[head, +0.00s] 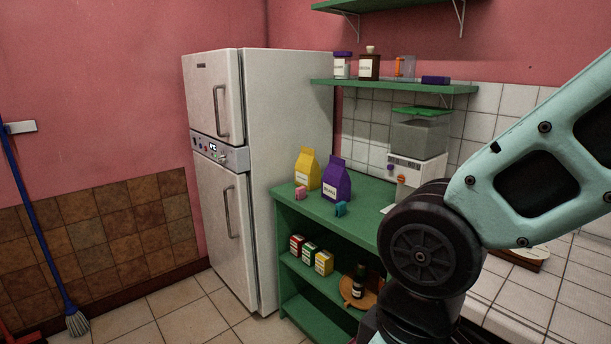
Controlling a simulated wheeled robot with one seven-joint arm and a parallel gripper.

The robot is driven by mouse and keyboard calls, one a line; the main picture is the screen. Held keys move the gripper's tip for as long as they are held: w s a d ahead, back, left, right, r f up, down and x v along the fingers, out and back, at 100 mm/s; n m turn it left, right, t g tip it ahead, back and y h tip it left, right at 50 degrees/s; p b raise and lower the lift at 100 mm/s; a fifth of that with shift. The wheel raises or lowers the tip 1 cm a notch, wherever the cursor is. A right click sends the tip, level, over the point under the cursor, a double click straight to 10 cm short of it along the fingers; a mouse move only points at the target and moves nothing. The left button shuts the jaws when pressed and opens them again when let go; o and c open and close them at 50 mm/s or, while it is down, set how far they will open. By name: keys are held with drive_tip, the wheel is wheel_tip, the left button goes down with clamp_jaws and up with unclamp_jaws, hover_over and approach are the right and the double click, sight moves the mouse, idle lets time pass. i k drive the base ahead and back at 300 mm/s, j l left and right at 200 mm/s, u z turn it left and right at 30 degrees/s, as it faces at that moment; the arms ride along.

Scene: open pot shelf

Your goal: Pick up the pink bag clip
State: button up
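The pink bag clip (299,192) lies on the green counter top, near its left front edge, in front of the yellow bag (308,173). A teal clip (341,209) lies to its right, in front of the purple bag (337,180). My arm comes in from the right side of the head view. My gripper is not visible in this view.
The green shelf unit (294,223) holds small boxes (324,262) and a dark bottle (359,281) below. A white fridge (229,170) stands left of it. A dispenser (417,152) stands on the counter behind my arm.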

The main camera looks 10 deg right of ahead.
sight(300, 193)
drive_tip(key=i+j, duration=0.25)
drive_tip(key=i, duration=0.2)
drive_tip(key=i+j+u, duration=0.1)
drive_tip(key=i+j, duration=0.15)
drive_tip(key=i, duration=0.25)
drive_tip(key=i+j, duration=0.2)
drive_tip(key=i, duration=0.25)
drive_tip(key=i+j+u, duration=0.1)
drive_tip(key=i, duration=0.4)
drive_tip(key=i+j, duration=0.3)
drive_tip(key=i, duration=0.2)
